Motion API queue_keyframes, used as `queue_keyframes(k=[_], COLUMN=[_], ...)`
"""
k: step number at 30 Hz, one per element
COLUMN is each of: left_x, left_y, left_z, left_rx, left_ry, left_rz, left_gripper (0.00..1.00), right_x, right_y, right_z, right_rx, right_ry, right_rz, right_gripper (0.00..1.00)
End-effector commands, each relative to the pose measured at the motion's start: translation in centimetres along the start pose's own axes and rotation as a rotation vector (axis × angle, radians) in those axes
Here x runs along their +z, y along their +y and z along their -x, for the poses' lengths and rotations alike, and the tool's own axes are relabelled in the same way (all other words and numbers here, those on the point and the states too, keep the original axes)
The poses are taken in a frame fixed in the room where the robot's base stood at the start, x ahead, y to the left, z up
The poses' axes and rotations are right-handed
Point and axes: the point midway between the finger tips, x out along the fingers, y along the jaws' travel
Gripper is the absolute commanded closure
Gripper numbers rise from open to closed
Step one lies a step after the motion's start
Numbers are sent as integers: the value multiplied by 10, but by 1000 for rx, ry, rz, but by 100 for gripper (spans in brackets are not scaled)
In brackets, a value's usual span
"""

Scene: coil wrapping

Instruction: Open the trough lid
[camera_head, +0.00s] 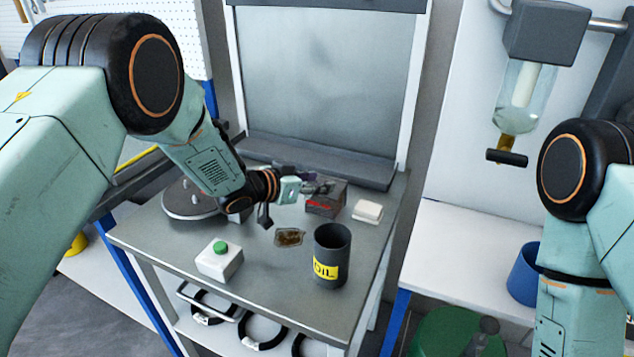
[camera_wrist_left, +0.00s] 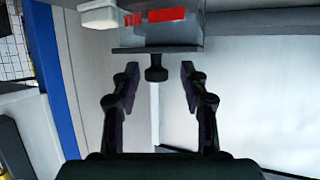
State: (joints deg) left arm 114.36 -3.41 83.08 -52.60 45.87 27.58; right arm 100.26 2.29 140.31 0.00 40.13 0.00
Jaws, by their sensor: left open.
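A small grey box (camera_head: 325,203) with a red label stands near the back of the metal bench; I take it to be the trough with its lid. In the left wrist view the box (camera_wrist_left: 160,35) is at the top, with its red label and a dark knob (camera_wrist_left: 156,73) sticking out of it. My left gripper (camera_head: 316,188) reaches it from the left. In the left wrist view its fingers (camera_wrist_left: 160,80) are open, one on each side of the knob, apart from it. The lid's edge cannot be told clearly. My right gripper is out of view.
A white block (camera_head: 367,211) lies right of the box. A dark oil can (camera_head: 331,262), a brown patch (camera_head: 289,237) and a white box with a green button (camera_head: 219,261) are nearer. A round dark plate (camera_head: 188,207) is left.

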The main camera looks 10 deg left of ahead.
Motion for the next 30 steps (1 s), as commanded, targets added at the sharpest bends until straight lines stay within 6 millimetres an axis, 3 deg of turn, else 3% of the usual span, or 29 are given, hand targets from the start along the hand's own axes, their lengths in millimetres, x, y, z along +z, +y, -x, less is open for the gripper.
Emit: queue_keyframes(k=[10,26,30], left_x=[-2,-1,-1], left_y=[-2,-2,-1], left_z=[-6,-5,-5], left_rx=[0,0,0], left_ry=[0,1,0], left_rz=[-1,-1,-1], left_gripper=[55,99,100], right_x=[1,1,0], right_y=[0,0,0], right_z=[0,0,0], right_rx=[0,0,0], right_ry=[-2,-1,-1], right_rz=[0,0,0], right_gripper=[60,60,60])
